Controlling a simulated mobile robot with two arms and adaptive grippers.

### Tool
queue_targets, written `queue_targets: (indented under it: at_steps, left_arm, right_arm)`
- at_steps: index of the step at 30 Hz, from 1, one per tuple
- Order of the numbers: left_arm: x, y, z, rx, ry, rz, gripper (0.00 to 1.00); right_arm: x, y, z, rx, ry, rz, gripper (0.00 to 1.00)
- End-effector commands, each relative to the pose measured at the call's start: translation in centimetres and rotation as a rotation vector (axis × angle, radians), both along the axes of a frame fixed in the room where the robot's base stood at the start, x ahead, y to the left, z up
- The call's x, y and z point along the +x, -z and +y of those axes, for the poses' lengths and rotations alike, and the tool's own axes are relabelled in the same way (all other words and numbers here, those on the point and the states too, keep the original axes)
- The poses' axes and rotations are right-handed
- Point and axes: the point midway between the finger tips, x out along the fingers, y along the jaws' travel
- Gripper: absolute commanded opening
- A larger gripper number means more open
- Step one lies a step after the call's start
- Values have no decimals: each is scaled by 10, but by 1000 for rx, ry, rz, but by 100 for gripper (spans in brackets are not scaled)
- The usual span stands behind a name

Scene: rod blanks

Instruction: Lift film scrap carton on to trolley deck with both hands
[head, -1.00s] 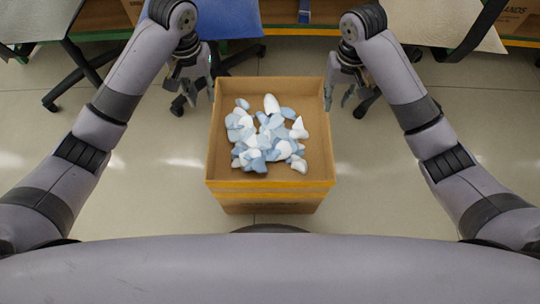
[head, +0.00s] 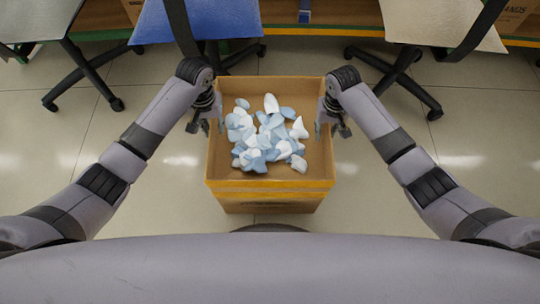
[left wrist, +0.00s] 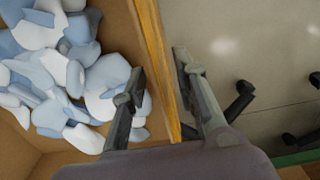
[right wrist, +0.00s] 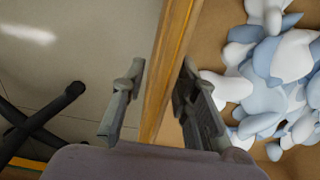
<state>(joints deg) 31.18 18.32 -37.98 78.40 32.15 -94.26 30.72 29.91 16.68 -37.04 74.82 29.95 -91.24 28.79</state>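The film scrap carton (head: 270,186) is an open brown box with a yellow band near its rim, upright in front of me. It holds a heap of blue and white film scraps (head: 265,140). My left gripper (head: 206,122) is open at the left wall. In the left wrist view its fingers straddle that wall (left wrist: 160,60), with gaps showing. My right gripper (head: 332,122) is open at the right wall. In the right wrist view its fingers straddle that wall (right wrist: 170,60), also with gaps. I see no trolley deck in these views.
Office chairs with wheeled black bases (head: 92,82) stand behind the carton at left and right (head: 400,78). A blue chair seat (head: 190,22) is at the back. Tiled floor (head: 455,125) is clear at both sides of the carton.

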Motion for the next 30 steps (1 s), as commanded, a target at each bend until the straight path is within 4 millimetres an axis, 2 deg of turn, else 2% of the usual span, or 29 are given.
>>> queue_targets:
  at_steps: [9, 21, 30]
  left_arm:
    - [0, 2, 0, 0, 0, 1, 28]
    - [0, 2, 0, 0, 0, 1, 1]
    - [0, 1, 0, 0, 0, 1, 0]
  right_arm:
    - [0, 2, 0, 0, 0, 0, 28]
    - [0, 1, 0, 0, 0, 0, 1]
    - [0, 1, 0, 0, 0, 0, 0]
